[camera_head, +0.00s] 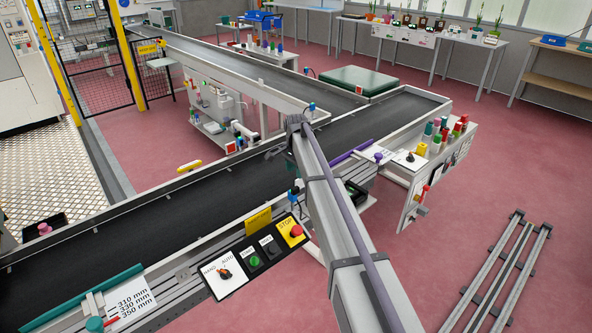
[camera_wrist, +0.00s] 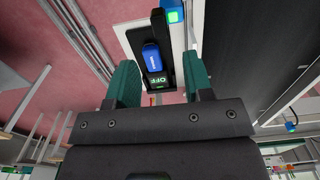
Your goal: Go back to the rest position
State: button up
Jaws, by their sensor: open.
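My gripper (camera_wrist: 160,82) shows in the wrist view with its two green fingers apart and nothing between them. My gripper is mostly hidden there behind the arm.
A black conveyor belt (camera_head: 150,217) runs diagonally under my arm. A control panel with a red STOP button (camera_head: 296,231) sits left of the arm. A side shelf (camera_head: 405,165) with coloured items is to the right. Open red floor (camera_head: 520,165) lies beyond, with rails (camera_head: 505,270).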

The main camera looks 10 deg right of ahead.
notch_tip(320, 180, up, 2)
jog(key=shift+r+p, duration=0.15)
jog(key=shift+p, duration=0.25)
jog(key=s+n, duration=1.2)
jog(key=s, duration=2.8)
jog(key=shift+s+a, duration=0.25)
jog(key=shift+a, duration=0.2)
jog(key=shift+c, duration=0.4)
